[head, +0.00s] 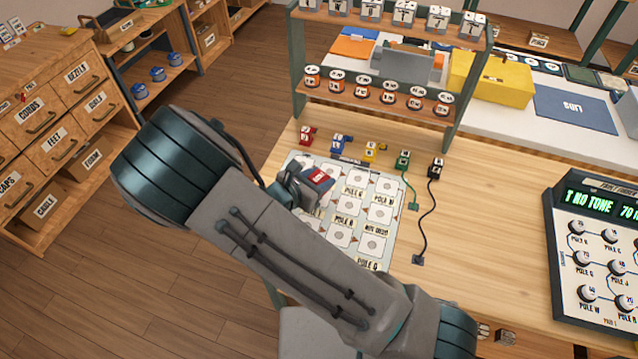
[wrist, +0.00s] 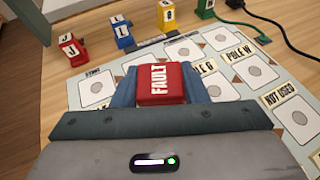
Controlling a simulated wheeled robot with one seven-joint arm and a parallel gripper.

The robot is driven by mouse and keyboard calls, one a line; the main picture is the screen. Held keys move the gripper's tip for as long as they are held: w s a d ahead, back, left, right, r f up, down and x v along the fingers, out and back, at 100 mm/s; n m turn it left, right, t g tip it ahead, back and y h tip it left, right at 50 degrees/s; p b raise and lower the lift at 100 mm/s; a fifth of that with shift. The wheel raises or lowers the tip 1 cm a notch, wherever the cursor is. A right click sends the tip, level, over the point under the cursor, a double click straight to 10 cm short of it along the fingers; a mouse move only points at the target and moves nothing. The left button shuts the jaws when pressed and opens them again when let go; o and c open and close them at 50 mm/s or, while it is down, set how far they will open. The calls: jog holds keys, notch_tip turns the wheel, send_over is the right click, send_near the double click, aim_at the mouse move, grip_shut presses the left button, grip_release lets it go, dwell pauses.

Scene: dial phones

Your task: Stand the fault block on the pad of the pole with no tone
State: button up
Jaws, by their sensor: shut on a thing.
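The red fault block (wrist: 163,83) is labelled FAULT and sits between my gripper's fingers (wrist: 160,92). In the head view my gripper (head: 298,187) holds the block (head: 320,178) over the upper left part of a pale pad board (head: 396,207). I cannot tell whether the block touches the board. The board has several white pads with round spots; labels include POLE W (head: 382,228), POLE G (head: 354,190), POLE Q (head: 367,265) and NOT USED (wrist: 281,93). My arm hides the board's lower left. A tester (head: 552,232) at right shows NO TONE (head: 590,199); its screen is cut off.
Red (head: 306,136), blue (head: 339,144), yellow (head: 372,152), green (head: 403,160) and black (head: 436,168) lettered blocks stand behind the board. Cords run from the green and black ones. A rack (head: 385,105) rises behind them. Table between board and tester is mostly clear.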

jog(key=shift+f, duration=1.4)
jog(key=shift+f, duration=0.2)
jog(key=o, duration=1)
jog(key=shift+r, duration=0.1)
